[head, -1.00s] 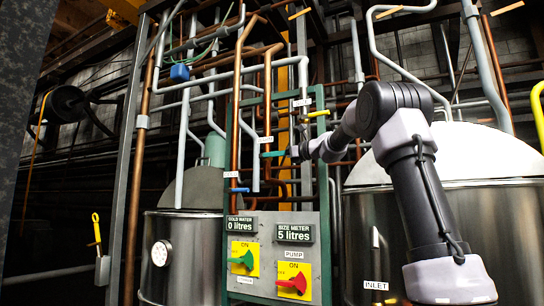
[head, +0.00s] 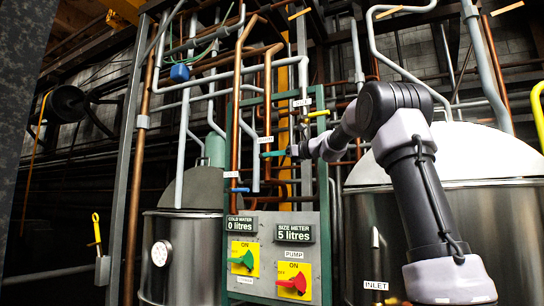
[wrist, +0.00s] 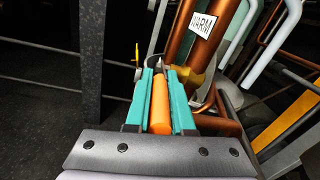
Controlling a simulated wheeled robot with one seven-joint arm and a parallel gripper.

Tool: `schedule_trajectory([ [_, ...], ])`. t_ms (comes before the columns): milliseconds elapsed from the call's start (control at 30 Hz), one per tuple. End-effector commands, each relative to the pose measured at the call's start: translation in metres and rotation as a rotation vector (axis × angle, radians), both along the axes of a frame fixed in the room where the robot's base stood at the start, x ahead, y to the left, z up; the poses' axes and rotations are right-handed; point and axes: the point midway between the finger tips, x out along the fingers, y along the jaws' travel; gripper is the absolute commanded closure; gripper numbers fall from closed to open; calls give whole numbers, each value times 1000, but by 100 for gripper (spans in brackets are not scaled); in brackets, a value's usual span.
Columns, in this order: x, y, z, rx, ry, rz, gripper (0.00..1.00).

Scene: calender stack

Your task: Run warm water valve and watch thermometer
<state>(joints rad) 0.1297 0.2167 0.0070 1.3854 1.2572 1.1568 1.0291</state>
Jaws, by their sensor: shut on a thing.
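The warm water valve's orange lever (wrist: 159,104) lies between the teal fingers of my gripper (wrist: 160,78) in the wrist view. The gripper is shut on it. A copper pipe (wrist: 187,42) with a white WARM label (wrist: 203,25) stands just beyond. In the head view my gripper (head: 272,154) is level, reaching left to the copper pipes; the lever is hidden there by the fingers. A round white dial, which looks like the thermometer (head: 161,253), is on the left steel tank (head: 190,262). Its reading is too small to tell.
The panel (head: 270,218) below my gripper reads cold water 0 litres and size meter 5 litres. It has a green switch (head: 243,260) and a red pump switch (head: 292,283). Blue (head: 239,189) and yellow (head: 317,113) valve handles are close by. A large tank (head: 440,205) stands right.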

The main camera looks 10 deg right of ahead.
Motion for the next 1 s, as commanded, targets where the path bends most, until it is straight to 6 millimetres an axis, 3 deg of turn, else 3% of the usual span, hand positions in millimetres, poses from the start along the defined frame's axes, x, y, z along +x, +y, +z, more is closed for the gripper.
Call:
schedule_trajectory([
  [567,0,1,6,-98,72,0,100],
  [600,0,1,6,-98,72,0,75],
  [667,0,1,6,-98,72,0,52],
  [1000,-1,-1,6,-98,72,-1,49],
])
